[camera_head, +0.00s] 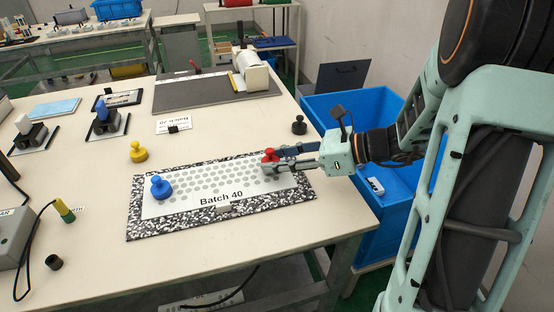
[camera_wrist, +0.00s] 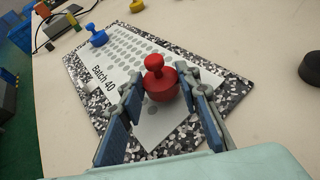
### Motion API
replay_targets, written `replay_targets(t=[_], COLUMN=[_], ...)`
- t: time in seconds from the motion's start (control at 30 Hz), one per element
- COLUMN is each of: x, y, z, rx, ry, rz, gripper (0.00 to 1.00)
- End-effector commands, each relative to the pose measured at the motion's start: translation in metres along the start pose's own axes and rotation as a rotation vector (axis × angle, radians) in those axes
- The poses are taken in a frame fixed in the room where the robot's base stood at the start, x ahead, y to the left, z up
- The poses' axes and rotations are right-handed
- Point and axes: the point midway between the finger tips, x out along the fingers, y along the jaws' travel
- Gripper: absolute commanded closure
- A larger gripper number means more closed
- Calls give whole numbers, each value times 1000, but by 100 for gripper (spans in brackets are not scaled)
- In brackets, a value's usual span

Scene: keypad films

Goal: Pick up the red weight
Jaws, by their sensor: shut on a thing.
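The red weight (camera_wrist: 160,84) has a wide round base and a knob on top. It is upright at the right end of the Batch 40 sheet, and in the head view (camera_head: 269,155) it is partly hidden by my gripper. My gripper (camera_wrist: 161,100) has its two blue-padded fingers on either side of the weight's base and is shut on it. In the head view my gripper (camera_head: 277,160) reaches in from the right, low over the sheet. I cannot tell whether the weight's underside touches the sheet.
The Batch 40 sheet (camera_head: 165,205) lies on a speckled board (camera_head: 150,228). A blue weight (camera_head: 161,187) stands on its left end. A yellow weight (camera_head: 138,151) and a black weight (camera_head: 299,125) stand on the table behind. A blue crate (camera_head: 385,215) is beside the table's right edge.

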Motion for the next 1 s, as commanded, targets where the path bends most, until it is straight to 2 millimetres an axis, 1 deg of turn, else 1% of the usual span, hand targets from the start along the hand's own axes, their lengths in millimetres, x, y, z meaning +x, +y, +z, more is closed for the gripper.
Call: replay_targets(t=[0.03,0.17,0.63,0.8,0.93,0.97,1.0], x=[-4,-10,-46,-64,-76,-72,-72], y=[0,1,53,94,122,121,122], z=[10,24,72,82,89,80,79], rx=[-1,-1,-1,1,2,-5,-7], ry=[-1,-1,-1,-1,-2,-2,-2], rz=[0,0,-1,-2,-2,-2,-3], gripper=[100,100,100,100,100,100,100])
